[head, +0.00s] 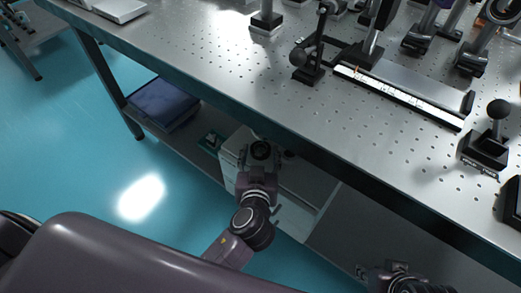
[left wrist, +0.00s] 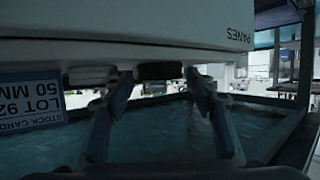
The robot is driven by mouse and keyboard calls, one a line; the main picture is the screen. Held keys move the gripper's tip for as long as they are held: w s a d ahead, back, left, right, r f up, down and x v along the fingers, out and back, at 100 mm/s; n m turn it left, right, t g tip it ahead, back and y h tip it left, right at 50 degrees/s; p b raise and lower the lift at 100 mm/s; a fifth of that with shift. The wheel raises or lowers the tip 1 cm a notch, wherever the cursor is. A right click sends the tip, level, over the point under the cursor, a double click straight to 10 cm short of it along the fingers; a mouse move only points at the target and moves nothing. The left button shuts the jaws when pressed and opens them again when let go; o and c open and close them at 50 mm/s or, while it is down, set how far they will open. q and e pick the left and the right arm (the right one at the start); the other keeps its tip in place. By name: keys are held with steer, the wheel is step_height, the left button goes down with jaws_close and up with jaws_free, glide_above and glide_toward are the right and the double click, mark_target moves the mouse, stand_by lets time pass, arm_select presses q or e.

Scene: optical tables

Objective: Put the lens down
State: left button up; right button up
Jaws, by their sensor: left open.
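My left gripper (head: 262,152) is low at the table's front edge, in front of a pale cabinet (head: 232,148) under the table. In the left wrist view the two fingers of this gripper (left wrist: 158,84) stand apart. A dark rounded piece (left wrist: 160,71) shows between and beyond them; I cannot tell what it is or whether they touch it. No lens can be made out for certain. A ringed mount (head: 504,10) stands at the table's far right. Part of my right arm shows at the bottom right of the head view; its fingers are unclear.
The perforated metal table (head: 225,75) holds posts, a black stand (head: 308,72), a rail with a white scale (head: 400,97) and a black ball-topped mount (head: 487,150). Its front left is clear. A blue box (head: 163,103) lies on the shelf below. Upside-down labels (left wrist: 30,102) show in the wrist view.

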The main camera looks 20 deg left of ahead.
arm_select(q)
steer(key=shift+w+a+f, duration=0.15)
steer(key=shift+w, duration=0.2)
arm_select(e)
steer(key=shift+w+a, duration=0.1)
steer(key=shift+w, duration=0.25)
arm_select(q)
steer(key=shift+c, duration=0.2)
